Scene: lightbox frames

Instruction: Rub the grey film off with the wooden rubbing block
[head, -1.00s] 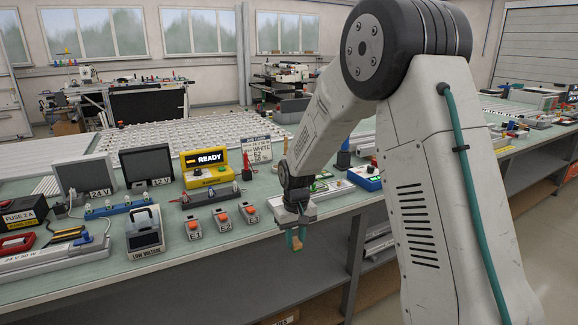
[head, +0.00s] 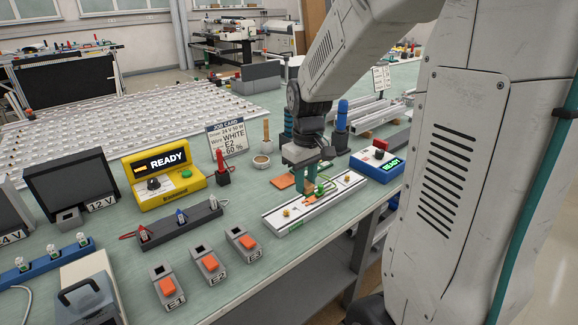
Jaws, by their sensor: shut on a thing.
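My gripper (head: 312,184) points down over a long white frame strip (head: 275,216) with brass-coloured knobs. It is shut on a small brown block, apparently the wooden rubbing block (head: 307,187). The block is low over the strip's middle, partly hidden by the teal fingers. I cannot tell whether it touches the strip. A green and orange part shows on the strip beside the fingers. I cannot make out the grey film at this size.
An orange pad (head: 284,182) lies behind the strip. A job card (head: 227,139), a cup (head: 261,162) and a yellow READY unit (head: 163,180) stand behind and left.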

